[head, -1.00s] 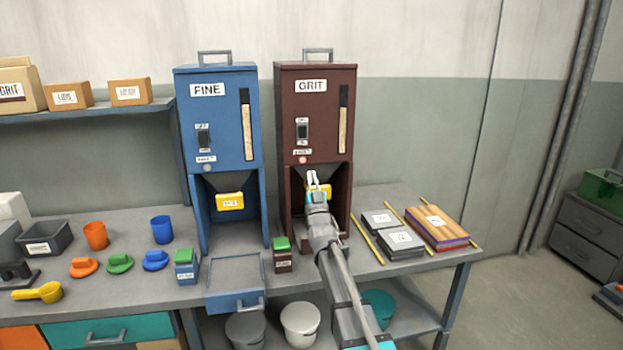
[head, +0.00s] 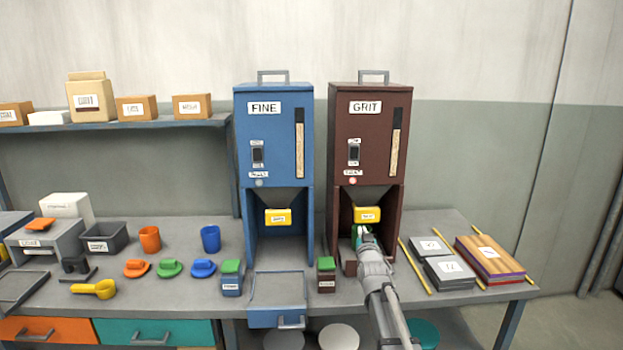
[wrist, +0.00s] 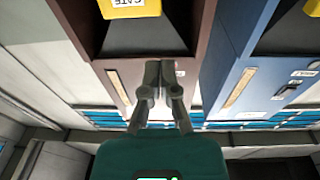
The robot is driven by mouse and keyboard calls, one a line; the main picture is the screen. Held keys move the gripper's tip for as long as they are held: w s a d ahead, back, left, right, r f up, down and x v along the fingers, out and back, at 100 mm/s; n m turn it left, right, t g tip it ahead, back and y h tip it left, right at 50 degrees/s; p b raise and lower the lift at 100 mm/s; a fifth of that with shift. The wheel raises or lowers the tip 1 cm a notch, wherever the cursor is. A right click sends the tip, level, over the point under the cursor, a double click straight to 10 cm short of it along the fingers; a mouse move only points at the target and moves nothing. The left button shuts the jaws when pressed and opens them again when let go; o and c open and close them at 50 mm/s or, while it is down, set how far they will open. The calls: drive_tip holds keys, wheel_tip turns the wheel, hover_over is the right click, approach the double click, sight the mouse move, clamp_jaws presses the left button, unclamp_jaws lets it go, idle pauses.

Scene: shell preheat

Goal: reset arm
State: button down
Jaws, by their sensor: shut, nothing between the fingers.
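My gripper (head: 359,230) is in front of the lower bay of the brown GRIT hopper (head: 368,130), just below its yellow gate tab (head: 367,214). In the wrist view my gripper (wrist: 160,75) has its two dark fingers together with nothing between them. That view looks turned over. It shows the yellow gate tab (wrist: 130,8) at the top edge, apart from the fingers, and the brown hopper (wrist: 85,30) behind them. My arm hides part of the bench in front of the GRIT bay.
The blue FINE hopper (head: 273,140) stands to the left, with an open tray (head: 290,317) before it. A small green-topped brown block (head: 326,275) is left of my arm. Grey blocks (head: 449,270) and a wooden-topped stack (head: 490,255) lie to the right.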

drive_tip(key=s+f+g, duration=0.8)
drive_tip(key=s+f, duration=0.2)
drive_tip(key=s, duration=0.3)
drive_tip(key=s+f+g, duration=0.7)
drive_tip(key=s+f, duration=0.3)
drive_tip(key=s, duration=0.3)
drive_tip(key=s+g, duration=0.4)
drive_tip(key=s, duration=0.6)
wheel_tip(320, 180, up, 13)
drive_tip(key=p, duration=1.4)
drive_tip(key=shift+w+d+r, duration=0.15)
drive_tip(key=shift+w+d, duration=0.1)
drive_tip(key=shift+d, duration=0.15)
